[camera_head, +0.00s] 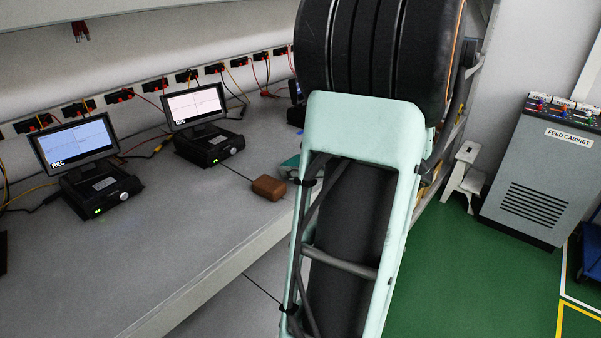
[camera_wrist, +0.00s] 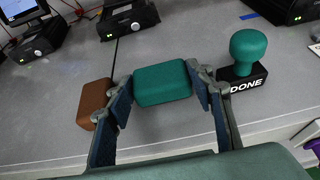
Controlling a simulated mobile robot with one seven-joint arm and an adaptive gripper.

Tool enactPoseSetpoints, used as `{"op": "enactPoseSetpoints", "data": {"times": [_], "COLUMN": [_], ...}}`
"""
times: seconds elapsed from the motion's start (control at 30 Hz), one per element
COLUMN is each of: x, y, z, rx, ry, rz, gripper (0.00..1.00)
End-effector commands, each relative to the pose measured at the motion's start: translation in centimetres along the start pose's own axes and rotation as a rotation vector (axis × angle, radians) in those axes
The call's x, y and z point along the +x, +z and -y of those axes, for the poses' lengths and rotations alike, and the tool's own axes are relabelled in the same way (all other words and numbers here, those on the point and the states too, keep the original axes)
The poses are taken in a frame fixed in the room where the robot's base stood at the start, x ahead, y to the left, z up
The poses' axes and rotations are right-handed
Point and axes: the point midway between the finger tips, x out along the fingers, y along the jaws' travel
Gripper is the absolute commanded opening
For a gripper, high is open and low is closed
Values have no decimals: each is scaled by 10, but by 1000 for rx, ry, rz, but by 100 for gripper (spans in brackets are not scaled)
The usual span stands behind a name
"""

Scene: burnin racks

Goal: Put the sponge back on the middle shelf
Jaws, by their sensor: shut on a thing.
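A teal, round-edged block, which looks like the sponge (camera_wrist: 163,86), sits between the two fingertips of my gripper (camera_wrist: 161,78) in the wrist view. My gripper is shut on it, with a fingertip against each end. The block is over or on the grey worktop; I cannot tell if it touches. In the head view a bit of teal (camera_head: 291,166), probably the same block, shows at the left edge of my arm, which hides my gripper. No shelf marked as the middle one can be made out.
A brown block (camera_wrist: 94,103) lies just outside my left finger, also in the head view (camera_head: 268,188). A teal-knobbed stamp marked DONE (camera_wrist: 245,68) stands close right of my right finger. Recorders with screens (camera_head: 198,116) line the worktop (camera_head: 190,215). Its front left is clear.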

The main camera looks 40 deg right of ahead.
Motion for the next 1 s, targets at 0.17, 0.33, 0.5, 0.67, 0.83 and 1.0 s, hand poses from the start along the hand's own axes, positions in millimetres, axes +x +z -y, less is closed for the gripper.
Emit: {"op": "enactPoseSetpoints", "data": {"times": [0.17,0.33,0.5,0.67,0.83,1.0], "x": [2,2,3,3,3,1], "y": [-6,-6,-10,-9,-9,-4], "z": [0,0,0,0,0,0], "rx": [0,0,1,1,1,0], "ry": [-2,-2,-2,-2,-2,-2], "rz": [1,1,0,0,0,1], "gripper": [32,32,52,66,66,66]}}
